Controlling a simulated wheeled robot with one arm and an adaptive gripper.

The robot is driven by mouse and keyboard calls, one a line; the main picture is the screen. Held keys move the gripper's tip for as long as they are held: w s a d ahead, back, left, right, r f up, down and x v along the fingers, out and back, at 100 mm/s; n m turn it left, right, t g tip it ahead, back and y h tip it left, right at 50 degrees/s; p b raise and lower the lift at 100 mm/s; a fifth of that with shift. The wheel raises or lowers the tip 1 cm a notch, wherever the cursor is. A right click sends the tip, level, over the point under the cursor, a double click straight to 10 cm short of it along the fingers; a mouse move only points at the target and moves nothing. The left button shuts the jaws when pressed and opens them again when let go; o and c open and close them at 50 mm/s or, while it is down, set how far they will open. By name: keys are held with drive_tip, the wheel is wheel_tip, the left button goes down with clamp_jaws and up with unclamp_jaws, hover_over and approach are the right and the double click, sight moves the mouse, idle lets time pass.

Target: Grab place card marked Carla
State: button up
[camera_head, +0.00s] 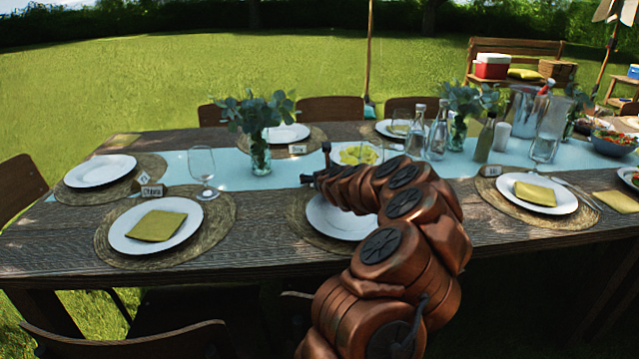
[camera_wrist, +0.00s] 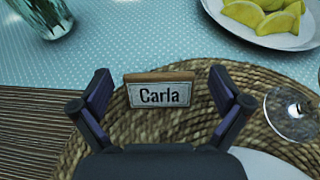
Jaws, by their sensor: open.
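The place card marked Carla (camera_wrist: 160,93) shows in the wrist view, a white face with dark letters on a wooden backing. It stands by the far edge of a woven placemat (camera_wrist: 130,132). My gripper (camera_wrist: 162,92) is open, one finger to the left of the card and one to the right, with a gap on each side. In the head view my gripper (camera_head: 318,168) is over the middle of the table, and I cannot make out the Carla card there.
A plate of lemon wedges (camera_wrist: 262,22) and a glass (camera_wrist: 291,112) stand close by on the right. A glass vase (camera_wrist: 42,15) is at the upper left. Another place card (camera_head: 152,190), bottles (camera_head: 438,132) and a wine glass (camera_head: 202,168) stand on the table.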

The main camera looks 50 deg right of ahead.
drive_tip(key=shift+w, duration=0.1)
drive_tip(key=shift+c, duration=0.4)
drive_tip(key=c, duration=1)
drive_tip(key=shift+r, duration=0.55)
wheel_tip(320, 180, up, 3)
drive_tip(key=shift+f+p, duration=0.1)
drive_tip(key=shift+p, duration=0.6)
drive_tip(key=s, duration=0.5)
drive_tip(key=s+d, duration=0.1)
drive_tip(key=s, duration=0.4)
drive_tip(key=s+r, duration=0.1)
drive_tip(key=s, duration=0.5)
drive_tip(key=shift+d, duration=0.25)
